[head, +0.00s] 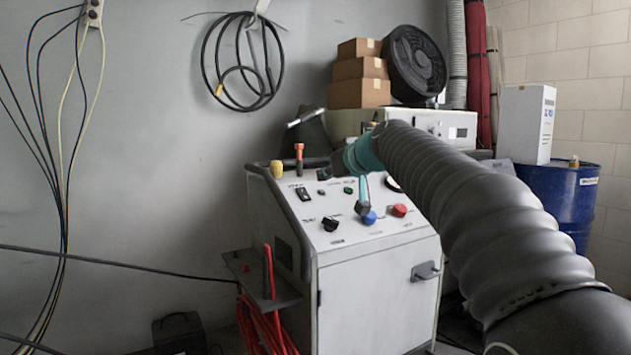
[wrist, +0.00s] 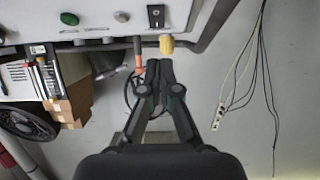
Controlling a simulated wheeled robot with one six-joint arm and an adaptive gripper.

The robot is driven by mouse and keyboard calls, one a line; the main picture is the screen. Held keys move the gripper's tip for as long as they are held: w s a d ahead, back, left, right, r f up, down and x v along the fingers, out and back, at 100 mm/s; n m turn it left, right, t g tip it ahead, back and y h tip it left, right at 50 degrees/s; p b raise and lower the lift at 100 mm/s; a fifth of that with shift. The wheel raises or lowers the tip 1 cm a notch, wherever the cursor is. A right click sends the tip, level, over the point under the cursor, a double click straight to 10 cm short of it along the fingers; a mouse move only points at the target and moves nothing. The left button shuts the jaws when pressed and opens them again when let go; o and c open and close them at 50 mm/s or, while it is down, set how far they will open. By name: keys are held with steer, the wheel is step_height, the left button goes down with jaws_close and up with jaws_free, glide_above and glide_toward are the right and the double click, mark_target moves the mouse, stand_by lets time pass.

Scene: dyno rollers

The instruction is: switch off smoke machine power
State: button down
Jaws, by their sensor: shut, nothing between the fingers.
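A light grey cabinet (head: 375,290) with a sloped control panel (head: 298,217) stands against the wall. A black rocker switch (head: 304,194) sits at the panel's upper left; it also shows at the top of the wrist view (wrist: 156,15). Its position and the panel labels are too small to read, so I cannot tell which control is the smoke machine's power. The panel also has a green button (head: 348,191), a black knob (head: 330,224), a blue knob (head: 369,217) and a red knob (head: 399,210). My gripper (wrist: 158,66) is shut and empty, apart from the switch.
A yellow knob (head: 277,169) and an orange-topped lever (head: 299,152) stand at the panel's back edge. Boxes (head: 360,93) and a black fan (head: 416,62) are behind, right. A blue drum (head: 567,205) stands right. Red cables (head: 262,325) hang at the cabinet's left.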

steer(key=shift+f+b+v, duration=0.15)
steer(key=shift+f+v, duration=0.05)
steer(key=shift+v, duration=0.85)
steer(key=shift+f+b+v, duration=0.15)
steer(key=shift+f+v, duration=0.05)
steer(key=shift+v, duration=0.85)
steer(key=shift+s, duration=0.15)
steer(key=s+d+f+m+g+h, duration=0.2)
steer(key=s+f, duration=0.2)
steer(key=f, duration=0.5)
steer(key=s+d+f+m+g+h, duration=0.1)
steer(key=s+d+f+m+g, duration=0.2)
steer(key=f, duration=0.5)
steer(key=s+d+f+h+p, duration=0.1)
steer(key=s+d+f, duration=0.2)
steer(key=s, duration=0.7)
steer(key=s+d+f+m+h+p, duration=0.1)
steer(key=s+d+f, duration=0.3)
steer(key=s, duration=0.7)
steer(key=s+d+f+h+p, duration=0.1)
steer(key=s+d+f+h, duration=0.1)
steer(key=s+f, duration=0.4)
steer(key=s+d, duration=0.1)
steer(key=s, duration=0.3)
steer(key=shift+s+d+f+m+g+h, duration=0.25)
steer(key=shift+s+d+m+g+h, duration=0.1)
steer(key=shift+s+m+g+h, duration=0.05)
